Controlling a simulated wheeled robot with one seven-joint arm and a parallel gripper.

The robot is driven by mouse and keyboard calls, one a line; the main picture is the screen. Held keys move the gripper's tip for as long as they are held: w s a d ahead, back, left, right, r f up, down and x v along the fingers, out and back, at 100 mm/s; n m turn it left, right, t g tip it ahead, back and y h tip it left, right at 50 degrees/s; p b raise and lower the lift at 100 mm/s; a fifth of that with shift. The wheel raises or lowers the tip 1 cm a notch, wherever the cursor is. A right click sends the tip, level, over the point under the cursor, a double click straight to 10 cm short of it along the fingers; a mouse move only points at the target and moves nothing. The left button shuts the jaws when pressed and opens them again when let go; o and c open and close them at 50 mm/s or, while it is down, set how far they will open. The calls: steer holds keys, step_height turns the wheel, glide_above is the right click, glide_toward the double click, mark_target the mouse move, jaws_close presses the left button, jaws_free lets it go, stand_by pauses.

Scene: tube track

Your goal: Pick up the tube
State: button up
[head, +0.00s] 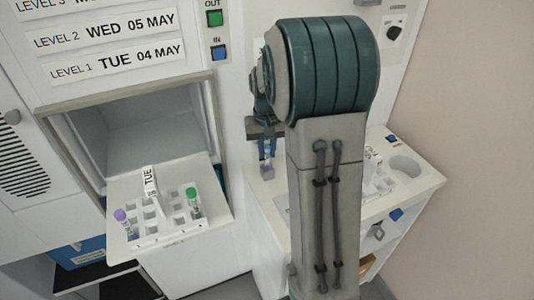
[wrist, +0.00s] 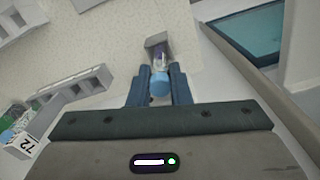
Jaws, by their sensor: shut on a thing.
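My gripper (wrist: 160,88) is shut on a tube with a blue cap (wrist: 160,86) in the wrist view. The blue fingers stand on both sides of the cap. The tube's clear and purplish body points away from me toward a small grey block (wrist: 156,42); I cannot tell whether it is still inside it. In the head view, my gripper (head: 267,140) is partly hidden behind my arm, and the tube (head: 267,153) shows small below it, above the white counter.
A white rack tray (head: 165,236) sits in the open hatch at the left, with a purple-capped tube (head: 120,216), a green-capped tube (head: 192,197) and a TUE tag (head: 150,181). My arm hides much of the counter (head: 425,182). In the wrist view, grey racks (wrist: 75,86) stand at the left.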

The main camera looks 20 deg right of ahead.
steer(key=r, duration=0.4)
steer(key=shift+s+d+r+b, duration=0.1)
steer(key=shift+s+d+b, duration=0.15)
steer(key=shift+b, duration=0.1)
steer(key=s+d+r+b, duration=0.1)
steer(key=s+d+r, duration=0.5)
steer(key=s+d, duration=0.1)
steer(key=shift+s+r, duration=0.3)
steer(key=shift+s, duration=0.4)
steer(key=shift+s, duration=0.1)
